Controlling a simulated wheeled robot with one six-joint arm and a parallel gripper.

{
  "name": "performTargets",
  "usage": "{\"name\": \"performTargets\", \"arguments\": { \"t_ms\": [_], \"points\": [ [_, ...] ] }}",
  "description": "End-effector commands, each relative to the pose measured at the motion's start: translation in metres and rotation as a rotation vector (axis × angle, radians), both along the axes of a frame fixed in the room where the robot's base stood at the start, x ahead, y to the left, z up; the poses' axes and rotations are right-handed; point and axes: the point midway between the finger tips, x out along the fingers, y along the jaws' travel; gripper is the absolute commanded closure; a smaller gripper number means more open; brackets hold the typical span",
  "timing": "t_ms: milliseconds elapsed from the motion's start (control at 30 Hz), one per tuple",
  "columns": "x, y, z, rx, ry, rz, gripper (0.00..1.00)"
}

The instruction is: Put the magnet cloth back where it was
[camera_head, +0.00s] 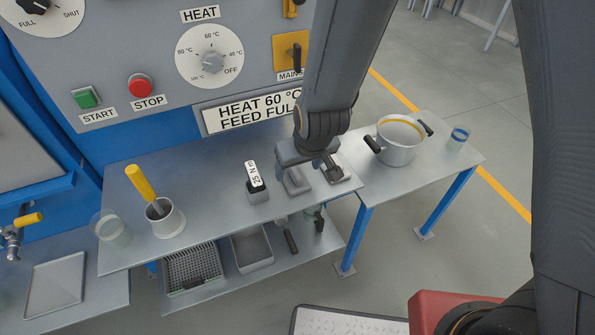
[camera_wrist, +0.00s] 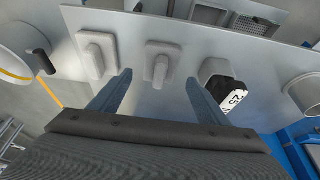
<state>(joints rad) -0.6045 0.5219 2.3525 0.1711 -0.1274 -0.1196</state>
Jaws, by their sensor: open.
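Two light grey pieces, each a flat pad with a raised grip-like part, lie on the metal bench (camera_head: 215,215). I cannot tell which is the magnet cloth. In the wrist view one grey piece (camera_wrist: 160,62) shows between my fingertips and the other grey piece (camera_wrist: 97,55) lies just left of them. My gripper (camera_head: 308,174) is above the bench's right end, pointing down, open and empty. Its two fingers also show in the wrist view (camera_wrist: 158,78). In the head view the gripper partly hides both pieces.
Further left are a grey cup (camera_head: 166,222) with a yellow-handled tool and a clear beaker (camera_head: 111,230). A lower shelf holds trays.

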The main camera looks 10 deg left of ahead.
Motion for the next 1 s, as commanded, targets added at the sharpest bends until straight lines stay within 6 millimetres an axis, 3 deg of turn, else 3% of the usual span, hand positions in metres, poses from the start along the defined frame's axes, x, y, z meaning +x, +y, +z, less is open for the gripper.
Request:
{"name": "performTargets", "arguments": {
  "t_ms": [300, 500, 767, 867, 1000],
  "points": [
    [-0.019, -0.011, 0.055, 0.001, 0.000, -0.002, 0.30],
    [-0.024, -0.015, 0.068, 0.000, 0.000, 0.000, 0.30],
    [-0.023, -0.020, 0.070, 0.000, 0.005, -0.010, 0.30],
    [-0.020, -0.041, 0.078, 0.000, 0.025, -0.053, 0.30],
    [-0.018, -0.104, 0.097, -0.010, 0.082, -0.176, 0.30]
  ]
}}
